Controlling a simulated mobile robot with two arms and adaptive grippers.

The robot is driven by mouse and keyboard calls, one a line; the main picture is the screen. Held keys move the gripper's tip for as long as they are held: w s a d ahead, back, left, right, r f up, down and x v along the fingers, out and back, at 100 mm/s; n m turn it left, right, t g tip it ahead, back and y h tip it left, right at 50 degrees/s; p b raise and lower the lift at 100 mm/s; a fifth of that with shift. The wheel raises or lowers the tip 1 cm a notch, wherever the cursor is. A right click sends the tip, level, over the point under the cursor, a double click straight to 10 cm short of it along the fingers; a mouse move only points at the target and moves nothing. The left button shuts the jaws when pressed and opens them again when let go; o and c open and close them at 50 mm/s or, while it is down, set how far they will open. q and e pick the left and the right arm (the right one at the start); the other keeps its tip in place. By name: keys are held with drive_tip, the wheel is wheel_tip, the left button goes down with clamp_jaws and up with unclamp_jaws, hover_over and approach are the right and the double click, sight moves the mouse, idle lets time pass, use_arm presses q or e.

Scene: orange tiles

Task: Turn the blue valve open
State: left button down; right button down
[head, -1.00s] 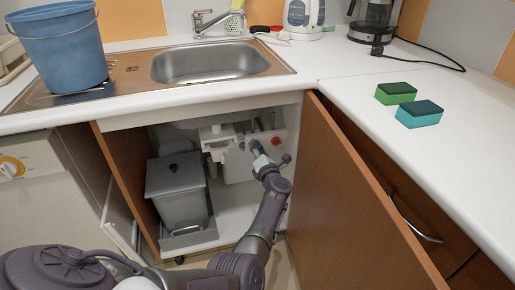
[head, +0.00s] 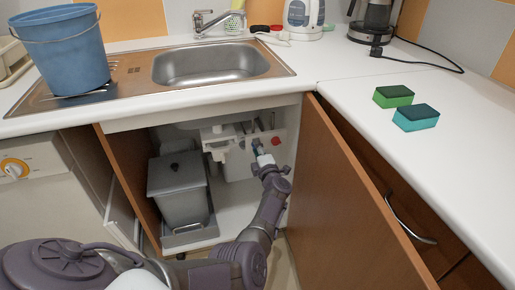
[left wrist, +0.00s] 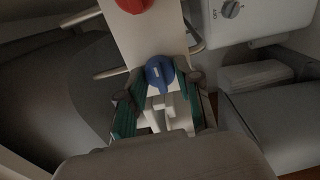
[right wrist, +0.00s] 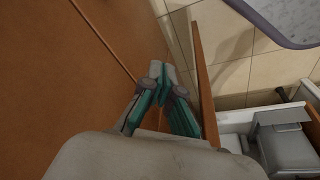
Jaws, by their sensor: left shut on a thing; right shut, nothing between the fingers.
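The blue valve (left wrist: 160,74) shows in the left wrist view as a blue handle on a white panel, between the green-padded fingers of my left gripper (left wrist: 159,98). That gripper is shut on it. In the head view my left gripper (head: 259,152) reaches into the open cabinet under the sink, and the blue valve is too small or hidden to make out. My right gripper (right wrist: 161,74) is shut and empty in the right wrist view, near brown cabinet fronts. It is out of the head view.
A red knob (head: 276,141) sits close right of my left gripper. A grey bin (head: 178,190) stands left inside the cabinet. The open brown door (head: 350,190) bounds the right side. The sink (head: 210,63) and counter are above.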

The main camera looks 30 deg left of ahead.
idle(0.4)
use_arm(q)
drive_tip(key=c, duration=0.8)
unclamp_jaws()
drive_tip(key=shift+o, duration=0.2)
